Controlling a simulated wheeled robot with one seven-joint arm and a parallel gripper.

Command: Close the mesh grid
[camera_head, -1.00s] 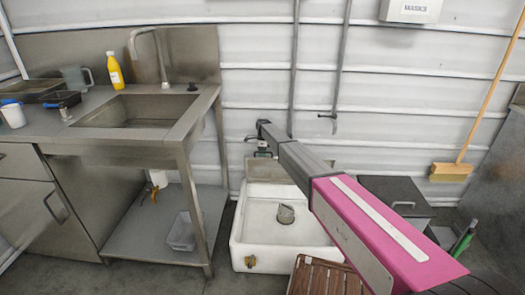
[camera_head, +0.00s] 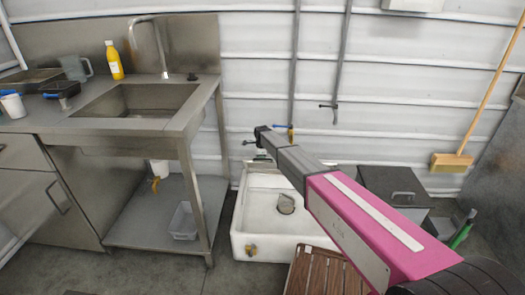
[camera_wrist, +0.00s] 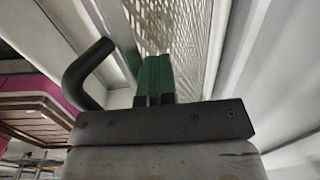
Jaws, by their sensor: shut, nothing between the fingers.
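The mesh grid (camera_wrist: 190,30) is a pale perforated panel rising steeply behind the fingertips in the wrist view. My gripper (camera_wrist: 156,72) has its green fingers together and empty, pointing toward the grid's face; I cannot tell whether they touch it. In the head view my gripper (camera_head: 250,142) is small and dark at the end of my pink arm, over the back of the white basin (camera_head: 240,238). The grid is not clearly visible in the head view, where my arm covers part of that area.
A black bent bar (camera_wrist: 85,70) is left of the fingers. A slatted brown wooden piece (camera_head: 322,272) is in front of the basin, and a dark lidded box (camera_head: 395,190) stands right of it. A steel sink table (camera_head: 195,130) is at left. Pipes run down the wall behind.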

